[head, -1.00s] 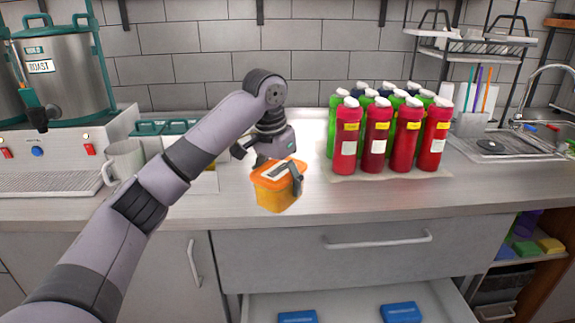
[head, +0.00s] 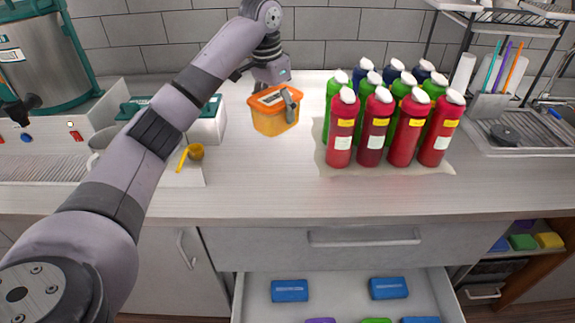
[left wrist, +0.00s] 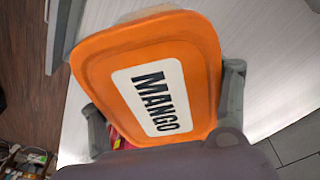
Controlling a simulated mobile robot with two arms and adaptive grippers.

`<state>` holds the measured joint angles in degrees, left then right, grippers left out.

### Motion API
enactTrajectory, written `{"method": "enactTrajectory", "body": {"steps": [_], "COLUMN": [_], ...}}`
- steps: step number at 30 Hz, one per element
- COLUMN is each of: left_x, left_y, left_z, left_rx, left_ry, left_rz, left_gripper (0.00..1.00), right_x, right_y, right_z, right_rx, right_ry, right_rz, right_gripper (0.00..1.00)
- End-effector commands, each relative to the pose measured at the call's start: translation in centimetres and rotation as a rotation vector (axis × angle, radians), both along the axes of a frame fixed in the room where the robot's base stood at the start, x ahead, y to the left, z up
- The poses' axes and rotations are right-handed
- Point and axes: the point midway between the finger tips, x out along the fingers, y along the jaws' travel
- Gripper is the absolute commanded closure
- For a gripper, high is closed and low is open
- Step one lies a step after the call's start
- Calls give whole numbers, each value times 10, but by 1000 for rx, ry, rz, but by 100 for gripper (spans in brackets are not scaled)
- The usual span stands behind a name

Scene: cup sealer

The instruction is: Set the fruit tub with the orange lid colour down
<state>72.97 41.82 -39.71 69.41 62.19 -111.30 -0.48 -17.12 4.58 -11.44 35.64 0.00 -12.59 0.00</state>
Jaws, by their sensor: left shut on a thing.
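The fruit tub (head: 272,124) has an orange lid and an orange-yellow body. In the head view it is upright at the middle of the counter, left of the bottles. I cannot tell whether its base touches the counter. Its orange lid (left wrist: 95,72) fills much of the left wrist view, with a white label reading MANGO. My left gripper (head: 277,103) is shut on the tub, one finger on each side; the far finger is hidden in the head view. It also shows in the left wrist view (left wrist: 164,112). My right gripper is not in view.
Several red, green and blue bottles (head: 371,130) stand on a mat to the right. A white box with green lids (head: 207,125) and a yellow scoop (head: 195,152) are left. The counter (head: 270,185) is clear in front of the tub. A drawer (head: 345,295) below is open.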

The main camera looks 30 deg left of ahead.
Motion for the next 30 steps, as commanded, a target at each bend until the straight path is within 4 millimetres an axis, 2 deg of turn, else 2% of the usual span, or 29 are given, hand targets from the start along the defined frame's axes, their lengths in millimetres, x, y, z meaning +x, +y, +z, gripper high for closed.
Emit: {"method": "enactTrajectory", "body": {"steps": [2, 5, 15, 18, 26, 30], "left_x": [-1, -2, -3, -3, -2, -3], "left_y": [1, 2, 1, 1, 1, 0], "left_z": [-6, -26, -113, -133, -158, -179], "left_rx": [1, 3, 1, 1, 1, 1], "left_ry": [1, 7, 5, 3, 0, 2], "left_rz": [1, 1, 1, 1, 2, 1], "left_gripper": [90, 90, 90, 90, 90, 90], "right_x": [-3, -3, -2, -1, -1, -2], "right_y": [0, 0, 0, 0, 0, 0], "right_z": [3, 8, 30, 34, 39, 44], "right_rx": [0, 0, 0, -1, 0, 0], "right_ry": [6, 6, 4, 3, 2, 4], "right_rz": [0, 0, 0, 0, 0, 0], "right_gripper": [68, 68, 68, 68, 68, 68]}}
